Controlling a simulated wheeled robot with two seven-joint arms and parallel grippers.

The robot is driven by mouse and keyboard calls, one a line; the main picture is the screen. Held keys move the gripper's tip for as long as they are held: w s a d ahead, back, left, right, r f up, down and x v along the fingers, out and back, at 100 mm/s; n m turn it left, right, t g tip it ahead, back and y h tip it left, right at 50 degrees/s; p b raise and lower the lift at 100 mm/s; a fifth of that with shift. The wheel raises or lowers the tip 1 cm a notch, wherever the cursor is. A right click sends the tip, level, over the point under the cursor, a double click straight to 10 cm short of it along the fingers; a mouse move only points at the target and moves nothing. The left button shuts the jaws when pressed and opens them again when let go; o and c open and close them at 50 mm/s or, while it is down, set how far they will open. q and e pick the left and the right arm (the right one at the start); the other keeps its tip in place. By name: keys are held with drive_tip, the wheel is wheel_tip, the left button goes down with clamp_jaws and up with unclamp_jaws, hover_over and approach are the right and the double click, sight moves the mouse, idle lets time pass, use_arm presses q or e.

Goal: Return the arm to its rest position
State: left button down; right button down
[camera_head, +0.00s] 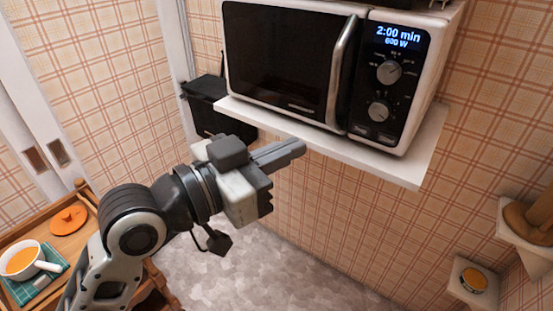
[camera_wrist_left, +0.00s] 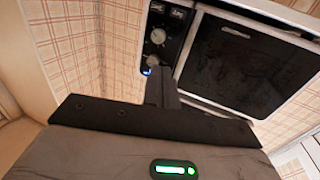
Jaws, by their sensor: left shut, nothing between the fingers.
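My left gripper (camera_head: 290,152) is in the middle of the head view. Its fingers are together and hold nothing. It is in front of and a little below the white shelf (camera_head: 405,172) that bears the microwave (camera_head: 285,62). The left arm reaches up from the lower left. In the left wrist view the shut fingers (camera_wrist_left: 160,88) point toward the microwave (camera_wrist_left: 245,60), near its control knobs. The microwave door looks closed, and its display reads 2:00 min and 600 W. My right gripper is in neither view.
A black bag (camera_head: 207,90) hangs left of the microwave. Small wall shelves are at the right. The floor (camera_head: 250,280) below looks clear.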

use_arm(q)
drive_tip(key=a+f+n+t+y, duration=0.1)
drive_tip(key=a+f+n+y, duration=0.35)
drive_tip(key=f, duration=0.55)
drive_tip(key=a+f+n+t+y, duration=0.25)
drive_tip(key=a+f, duration=0.25)
drive_tip(key=f, duration=0.5)
drive_tip(key=s+a+f+n+g+y, duration=0.1)
drive_tip(key=s+a+f+y, duration=0.1)
drive_tip(key=s+a+f, duration=0.2)
drive_tip(key=s+a+f+n+g+y, duration=0.1)
drive_tip(key=s+a+f+y, duration=0.2)
drive_tip(key=s+f, duration=0.3)
wheel_tip(320, 180, down, 5)
drive_tip(key=shift+a+f+g, duration=0.1)
drive_tip(key=shift+a+g, duration=0.25)
drive_tip(key=shift+a, duration=0.3)
